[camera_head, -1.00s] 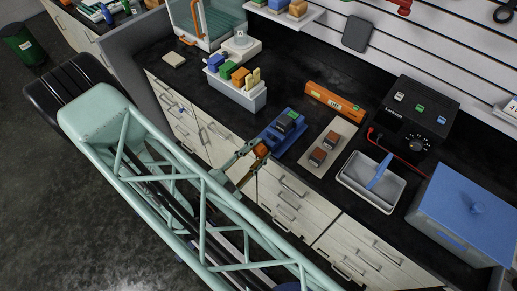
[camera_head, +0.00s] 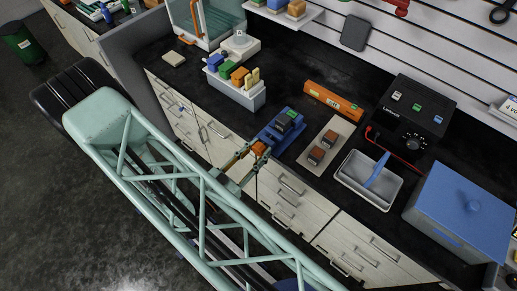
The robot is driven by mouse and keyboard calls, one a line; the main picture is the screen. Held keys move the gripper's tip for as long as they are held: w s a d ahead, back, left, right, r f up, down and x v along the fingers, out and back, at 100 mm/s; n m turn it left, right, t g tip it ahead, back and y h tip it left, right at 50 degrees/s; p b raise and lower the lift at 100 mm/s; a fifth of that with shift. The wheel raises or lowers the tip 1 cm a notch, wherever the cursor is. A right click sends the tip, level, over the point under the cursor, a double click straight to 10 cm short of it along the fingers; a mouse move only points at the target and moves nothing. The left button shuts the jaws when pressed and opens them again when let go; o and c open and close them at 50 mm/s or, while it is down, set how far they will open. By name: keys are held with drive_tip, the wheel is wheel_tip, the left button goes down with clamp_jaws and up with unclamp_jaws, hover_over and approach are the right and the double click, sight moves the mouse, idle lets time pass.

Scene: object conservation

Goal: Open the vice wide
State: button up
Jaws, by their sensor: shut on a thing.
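The blue vice (camera_head: 270,137) sits near the front edge of the black worktop. An orange handle (camera_head: 259,148) is at the vice's front end, facing the drawers. My gripper (camera_head: 252,153) comes from the lower left and is shut on this orange handle, just out over the worktop's front edge. My arm's links hide part of the drawers below.
Right of the vice is a beige board (camera_head: 334,143) with two brown-orange blocks. A light bin (camera_head: 238,93) with coloured blocks stands left.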

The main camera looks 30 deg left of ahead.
drive_tip(key=shift+n, duration=0.6)
drive_tip(key=o, duration=0.9)
drive_tip(key=shift+s, duration=0.15)
drive_tip(key=shift+s+a, duration=0.25)
drive_tip(key=shift+s, duration=1.7)
drive_tip(key=shift+s+a, duration=0.3)
drive_tip(key=shift+s, duration=1.6)
drive_tip(key=shift+s+a, duration=0.25)
drive_tip(key=shift+s, duration=1.7)
